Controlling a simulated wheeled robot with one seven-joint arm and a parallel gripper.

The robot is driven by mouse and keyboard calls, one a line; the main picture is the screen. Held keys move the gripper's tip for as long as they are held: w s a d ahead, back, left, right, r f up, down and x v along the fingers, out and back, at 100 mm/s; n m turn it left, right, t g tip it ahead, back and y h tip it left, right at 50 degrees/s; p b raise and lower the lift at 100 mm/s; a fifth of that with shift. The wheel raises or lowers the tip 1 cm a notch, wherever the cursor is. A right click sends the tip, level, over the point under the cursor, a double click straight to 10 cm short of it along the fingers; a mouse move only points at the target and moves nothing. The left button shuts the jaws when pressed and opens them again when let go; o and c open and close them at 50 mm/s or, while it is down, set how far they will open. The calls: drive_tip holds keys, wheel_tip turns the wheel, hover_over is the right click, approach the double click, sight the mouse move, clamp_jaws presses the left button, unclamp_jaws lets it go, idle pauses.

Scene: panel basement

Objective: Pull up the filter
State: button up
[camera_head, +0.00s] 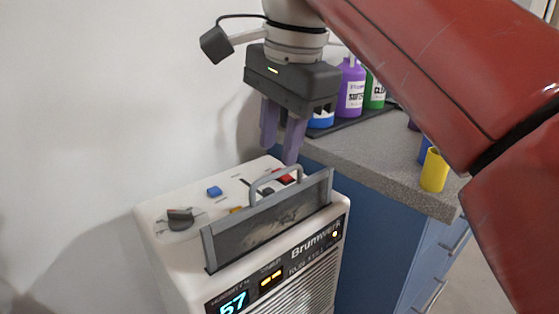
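The filter (262,228) is a flat grey framed panel with a dark, smudged face. It stands partly out of a slot along the front edge of the top of a cream Brunwerk machine (175,255); its lower part is hidden inside. A thin grey loop handle (254,187) rises at the filter's top edge.
The machine's top has a dark knob (180,217), a blue button (214,191) and a red control (284,177). A grey counter (385,160) on the right holds a purple bottle (351,90), a green bottle (375,92) and a yellow cup (434,171). A white wall stands left.

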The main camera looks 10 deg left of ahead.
drive_tip(key=f, duration=0.2)
drive_tip(key=f+b, duration=0.1)
drive_tip(key=shift+w+a+f, duration=0.25)
drive_tip(key=shift+a+f, duration=0.05)
drive_tip(key=shift+f, duration=0.1)
clamp_jaws()
drive_tip(key=shift+r, duration=0.15)
